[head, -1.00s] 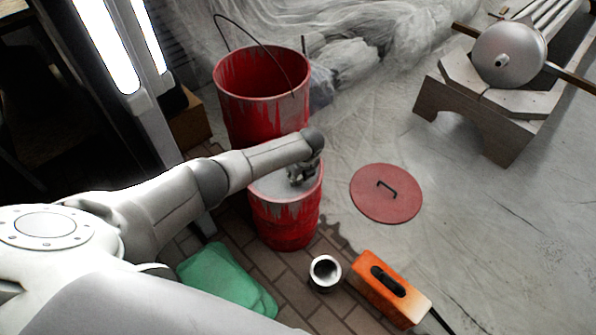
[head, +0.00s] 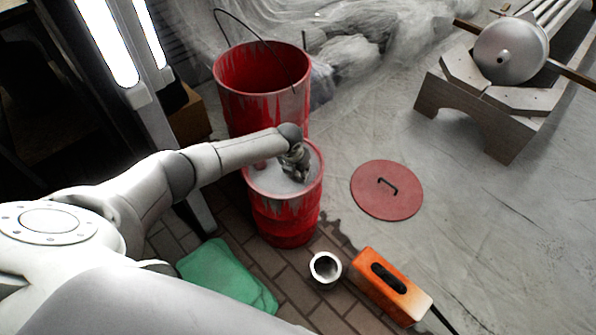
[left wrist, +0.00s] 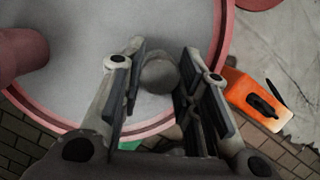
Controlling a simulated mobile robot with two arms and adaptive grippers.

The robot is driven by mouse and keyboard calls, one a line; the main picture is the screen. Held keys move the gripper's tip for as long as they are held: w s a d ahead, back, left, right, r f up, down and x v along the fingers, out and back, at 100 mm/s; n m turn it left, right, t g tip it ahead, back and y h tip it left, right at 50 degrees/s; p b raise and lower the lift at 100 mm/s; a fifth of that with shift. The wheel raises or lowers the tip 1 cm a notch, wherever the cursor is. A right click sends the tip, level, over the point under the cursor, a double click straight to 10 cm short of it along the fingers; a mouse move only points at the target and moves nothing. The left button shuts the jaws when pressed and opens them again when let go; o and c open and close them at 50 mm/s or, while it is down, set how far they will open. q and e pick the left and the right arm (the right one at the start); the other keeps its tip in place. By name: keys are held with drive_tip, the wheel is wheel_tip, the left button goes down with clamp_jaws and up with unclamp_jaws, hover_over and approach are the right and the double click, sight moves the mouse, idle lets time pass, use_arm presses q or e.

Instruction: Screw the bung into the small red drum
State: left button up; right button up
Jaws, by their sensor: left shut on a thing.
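The small red drum (head: 285,222) stands upright on the brick paving, with a grey top and paint-streaked sides. In the left wrist view its pinkish-red rim (left wrist: 226,35) curves around the grey top. My left gripper (head: 301,176) is over the right part of that top. In the left wrist view the gripper (left wrist: 160,85) is shut on a small round grey piece, the bung (left wrist: 160,75), which is at or just above the drum top. I cannot tell whether it sits in a hole. A reddish stub (left wrist: 22,55) stands on the top to the left. My right gripper is out of view.
A larger open red drum (head: 262,110) with a wire handle stands behind. A wooden stand (head: 475,120) is at right.

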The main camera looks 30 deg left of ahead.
use_arm(q)
drive_tip(key=o, duration=1)
drive_tip(key=shift+d, duration=0.3)
drive_tip(key=shift+o, duration=1.1)
drive_tip(key=shift+a, duration=0.1)
drive_tip(key=shift+a, duration=0.1)
drive_tip(key=shift+c, duration=0.8)
